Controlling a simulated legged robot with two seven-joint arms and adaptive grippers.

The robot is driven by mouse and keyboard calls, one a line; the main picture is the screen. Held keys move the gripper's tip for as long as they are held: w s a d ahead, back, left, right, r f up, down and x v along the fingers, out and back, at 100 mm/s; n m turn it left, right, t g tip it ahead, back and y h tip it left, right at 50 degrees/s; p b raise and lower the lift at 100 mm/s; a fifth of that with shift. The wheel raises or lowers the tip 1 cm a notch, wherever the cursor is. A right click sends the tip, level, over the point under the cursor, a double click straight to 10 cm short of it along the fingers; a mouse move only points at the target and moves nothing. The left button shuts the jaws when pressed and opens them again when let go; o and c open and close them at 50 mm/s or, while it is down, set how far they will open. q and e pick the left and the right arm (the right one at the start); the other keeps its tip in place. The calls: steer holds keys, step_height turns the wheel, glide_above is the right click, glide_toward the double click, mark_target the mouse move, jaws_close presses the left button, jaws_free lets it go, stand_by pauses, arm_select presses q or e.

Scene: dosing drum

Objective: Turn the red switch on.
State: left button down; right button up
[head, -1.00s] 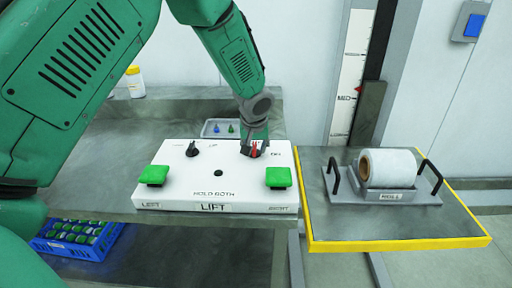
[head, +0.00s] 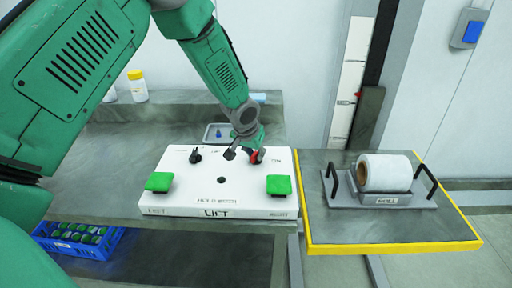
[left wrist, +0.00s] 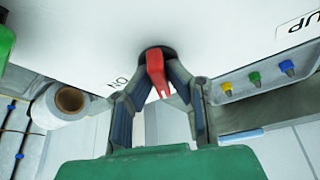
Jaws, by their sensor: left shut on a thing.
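The red switch (head: 254,157) is a small lever at the back right of the white LIFT panel (head: 215,197). My left gripper (head: 246,155) reaches down to it from behind and is shut on it. In the left wrist view the red lever (left wrist: 156,72) stands out of a dark round base, with a finger of my left gripper (left wrist: 158,84) on either side. The fingers partly hide the switch in the head view. Its on and off marks are not fully readable. My right gripper is not in view.
A black knob (head: 195,156) and two green buttons (head: 159,182) (head: 279,185) are on the panel. A grey tray (head: 217,132) lies behind it. To the right, a yellow-edged platform (head: 440,233) carries a white roll (head: 385,172) in a handled cradle. A blue crate (head: 97,246) sits lower left.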

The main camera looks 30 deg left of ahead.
arm_select(q)
steer(key=m+p, duration=0.1)
steer(key=m+h+p, duration=0.1)
steer(key=m+p, duration=0.1)
steer(key=shift+a+m+h, duration=0.2)
steer(key=shift+m+h, duration=0.1)
steer(key=m+h, duration=0.1)
steer(key=m, duration=0.1)
steer(key=shift+a+m, duration=0.1)
steer(key=shift+m, duration=0.3)
steer(key=m+g, duration=0.1)
steer(key=m, duration=0.1)
steer(key=shift+f+m+h, duration=0.15)
steer(key=shift+m+h, duration=0.15)
steer(key=shift+h, duration=0.1)
steer(key=shift+w+m+g+h+b, duration=0.15)
steer(key=shift+m+g+h+b, duration=0.35)
steer(key=shift+m+b, duration=1.15)
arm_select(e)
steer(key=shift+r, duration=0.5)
arm_select(q)
steer(key=shift+m, duration=0.45)
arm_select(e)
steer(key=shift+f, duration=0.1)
arm_select(q)
steer(key=c, duration=1.6)
jaws_free()
steer(key=shift+o, duration=0.2)
steer(key=shift+a, duration=0.15)
